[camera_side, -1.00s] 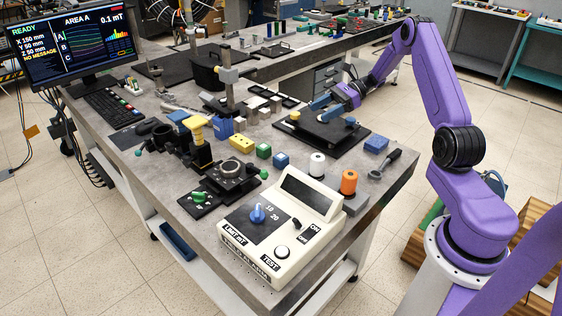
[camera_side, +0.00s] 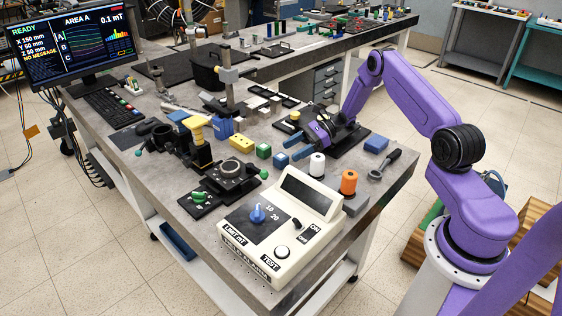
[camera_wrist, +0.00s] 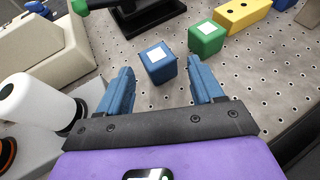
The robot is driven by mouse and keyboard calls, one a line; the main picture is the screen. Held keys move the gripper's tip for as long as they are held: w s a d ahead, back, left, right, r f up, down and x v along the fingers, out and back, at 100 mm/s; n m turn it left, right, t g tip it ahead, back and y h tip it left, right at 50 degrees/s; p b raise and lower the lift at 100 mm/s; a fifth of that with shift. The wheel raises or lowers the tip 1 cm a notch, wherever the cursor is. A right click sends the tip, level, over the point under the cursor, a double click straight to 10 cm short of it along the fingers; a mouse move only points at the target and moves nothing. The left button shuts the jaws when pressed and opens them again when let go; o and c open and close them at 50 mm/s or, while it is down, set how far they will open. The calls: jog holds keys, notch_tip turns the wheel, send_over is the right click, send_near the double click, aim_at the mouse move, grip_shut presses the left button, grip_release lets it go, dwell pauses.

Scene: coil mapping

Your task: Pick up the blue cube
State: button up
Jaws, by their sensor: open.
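The blue cube (camera_side: 281,160) sits on the perforated bench top, beside a green cube (camera_side: 264,151). In the wrist view the blue cube (camera_wrist: 158,63) has a pale square on its top face and lies just ahead of my fingertips, nearer the left finger. The green cube (camera_wrist: 206,38) stands behind it to the right. My gripper (camera_side: 294,147) has blue fingers and is low over the bench, close to the blue cube. In the wrist view my gripper (camera_wrist: 163,78) is open, with nothing between its fingers.
A yellow block (camera_side: 241,142) lies past the green cube. A white spool (camera_side: 317,165) and an orange spool (camera_side: 349,182) stand near my gripper. The cream instrument box (camera_side: 280,228) is at the front. A larger blue block (camera_side: 376,144) is to the right.

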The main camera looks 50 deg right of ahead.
aim_at(275, 161)
jog(key=shift+x, duration=3.75)
jog(key=shift+s+r, duration=0.1)
jog(key=shift+r, duration=0.05)
jog(key=c, duration=0.7)
